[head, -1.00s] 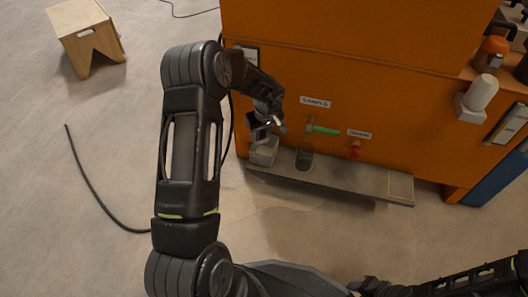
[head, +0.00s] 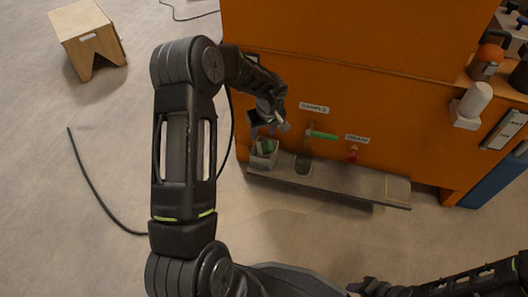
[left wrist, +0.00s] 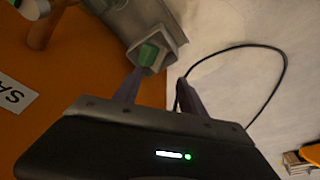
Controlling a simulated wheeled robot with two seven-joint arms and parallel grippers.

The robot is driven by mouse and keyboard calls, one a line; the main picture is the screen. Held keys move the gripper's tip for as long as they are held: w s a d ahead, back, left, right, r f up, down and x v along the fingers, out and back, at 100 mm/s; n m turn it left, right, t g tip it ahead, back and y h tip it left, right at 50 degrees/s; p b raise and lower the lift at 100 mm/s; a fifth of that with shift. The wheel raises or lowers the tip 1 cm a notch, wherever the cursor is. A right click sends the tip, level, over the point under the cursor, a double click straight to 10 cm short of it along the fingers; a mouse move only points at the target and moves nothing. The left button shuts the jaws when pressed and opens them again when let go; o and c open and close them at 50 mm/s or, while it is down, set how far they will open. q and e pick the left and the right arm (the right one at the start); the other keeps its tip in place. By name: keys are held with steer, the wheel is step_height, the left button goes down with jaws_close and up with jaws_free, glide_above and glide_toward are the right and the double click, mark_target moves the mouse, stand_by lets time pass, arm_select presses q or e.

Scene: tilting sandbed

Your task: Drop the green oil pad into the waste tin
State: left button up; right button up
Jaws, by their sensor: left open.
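The green oil pad (left wrist: 148,54) lies inside the grey waste tin (left wrist: 180,39), seen from above in the left wrist view. In the head view the tin (head: 262,162) stands at the left end of the grey shelf, with the green pad (head: 267,147) showing in its mouth. My left gripper (head: 267,132) is just above the tin. Its fingers (left wrist: 160,80) are apart and empty in the left wrist view, clear of the pad. My right arm reaches in at the lower right of the head view; its finger state is unclear.
The grey shelf (head: 345,184) runs along the orange cabinet (head: 400,110). A clear vessel (head: 304,163) with a green-handled valve (head: 323,135) above it is right of the tin. A red knob (head: 352,153) is further right. The shelf's right end is clear.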

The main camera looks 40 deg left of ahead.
arm_select(q)
steer(key=v, duration=0.3)
steer(key=shift+p, duration=0.4)
arm_select(e)
steer(key=shift+s+r, duration=0.1)
steer(key=shift+r, duration=0.75)
